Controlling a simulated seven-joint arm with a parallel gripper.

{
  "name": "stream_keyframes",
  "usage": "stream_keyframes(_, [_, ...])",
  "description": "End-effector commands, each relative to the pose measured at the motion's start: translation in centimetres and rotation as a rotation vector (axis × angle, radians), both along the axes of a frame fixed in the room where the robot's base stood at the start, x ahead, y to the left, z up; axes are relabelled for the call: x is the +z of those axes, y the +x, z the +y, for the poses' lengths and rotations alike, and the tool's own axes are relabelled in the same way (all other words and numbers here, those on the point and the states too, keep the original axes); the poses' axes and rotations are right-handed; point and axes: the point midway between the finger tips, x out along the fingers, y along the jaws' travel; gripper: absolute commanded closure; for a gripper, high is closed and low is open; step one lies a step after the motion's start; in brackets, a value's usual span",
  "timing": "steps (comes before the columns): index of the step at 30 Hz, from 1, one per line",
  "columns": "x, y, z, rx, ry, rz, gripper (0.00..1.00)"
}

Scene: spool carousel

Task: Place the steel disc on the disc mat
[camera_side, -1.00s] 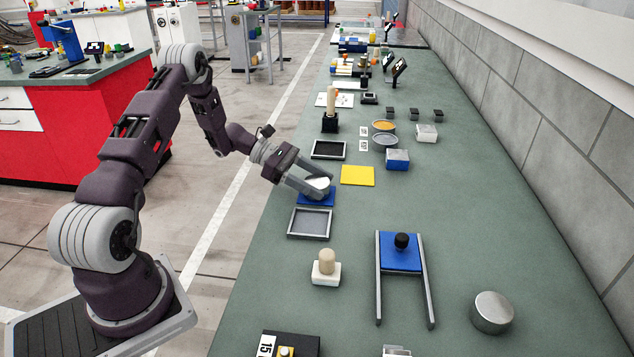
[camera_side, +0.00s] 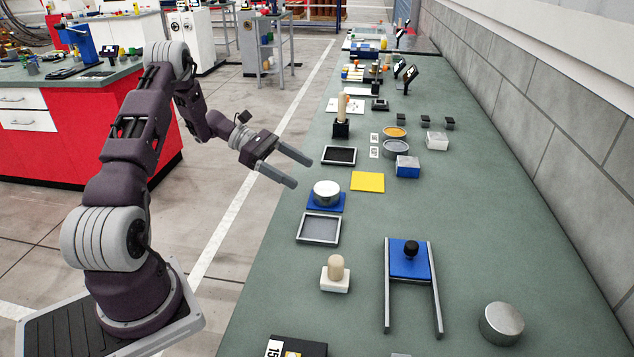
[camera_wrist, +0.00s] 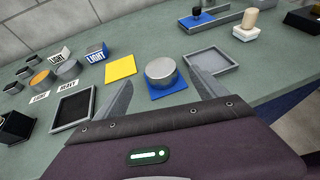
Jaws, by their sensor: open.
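The steel disc (camera_side: 326,192), a short silver cylinder, rests flat on a blue mat (camera_side: 318,206), with the mat's edges showing around it. In the wrist view the disc (camera_wrist: 161,72) and blue mat (camera_wrist: 177,91) are beyond and between my fingers. My gripper (camera_side: 302,172) is open and empty, raised to the left of the disc and clear of it.
A yellow square (camera_side: 368,182) lies behind the disc, and a grey framed tray (camera_side: 319,229) lies in front. A black tray (camera_side: 339,155) stands behind. A white block with a wooden peg (camera_side: 336,272), a blue slide with rails (camera_side: 408,263) and a larger steel cylinder (camera_side: 501,323) stand nearer.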

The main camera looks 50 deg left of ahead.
Motion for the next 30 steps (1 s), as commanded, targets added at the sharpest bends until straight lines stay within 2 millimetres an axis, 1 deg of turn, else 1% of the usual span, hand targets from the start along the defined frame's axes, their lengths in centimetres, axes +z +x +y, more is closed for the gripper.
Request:
stream_keyframes(1, [0.4,-0.4,0.8,0.002,0.001,-0.002,0.19])
stream_keyframes(4, [0.8,-1.1,1.8,0.001,0.001,-0.001,0.19])
stream_keyframes(5, [1.0,-1.3,1.9,-0.002,0.003,-0.001,0.19])
stream_keyframes(7, [2.0,-1.2,1.2,-0.037,0.031,-0.007,0.19])
stream_keyframes(8, [2.9,-1.2,0.3,-0.071,0.059,-0.012,0.19])
stream_keyframes(10, [5.7,-1.2,-3.0,-0.196,0.169,-0.039,0.19])
stream_keyframes(11, [7.2,-1.5,-4.9,-0.267,0.233,-0.056,0.19])
stream_keyframes(12, [9.2,-2.2,-7.6,-0.372,0.326,-0.084,0.19])
stream_keyframes(13, [10.6,-2.9,-9.7,-0.454,0.398,-0.109,0.19])
stream_keyframes(14, [11.9,-3.9,-11.7,-0.536,0.475,-0.137,0.19])
stream_keyframes(15, [13.4,-5.5,-14.3,-0.648,0.578,-0.181,0.19])
stream_keyframes(16, [14.5,-6.9,-16.1,-0.730,0.659,-0.218,0.19])
stream_keyframes(17, [15.4,-8.4,-17.7,-0.813,0.742,-0.259,0.19])
stream_keyframes(18, [16.5,-10.6,-19.7,-0.925,0.856,-0.321,0.19])
stream_keyframes(20, [17.7,-14.2,-22.0,-1.085,1.032,-0.427,0.19])
stream_keyframes(21, [18.2,-16.5,-23.0,-1.184,1.147,-0.502,0.19])
stream_keyframes(24, [18.6,-21.2,-24.0,-1.378,1.405,-0.685,0.19])
stream_keyframes(25, [18.6,-22.3,-24.1,-1.422,1.469,-0.733,0.19])
stream_keyframes(27, [18.4,-24.0,-24.0,-1.494,1.593,-0.825,0.19])
stream_keyframes(30, [18.3,-25.2,-23.8,-1.547,1.697,-0.902,0.19])
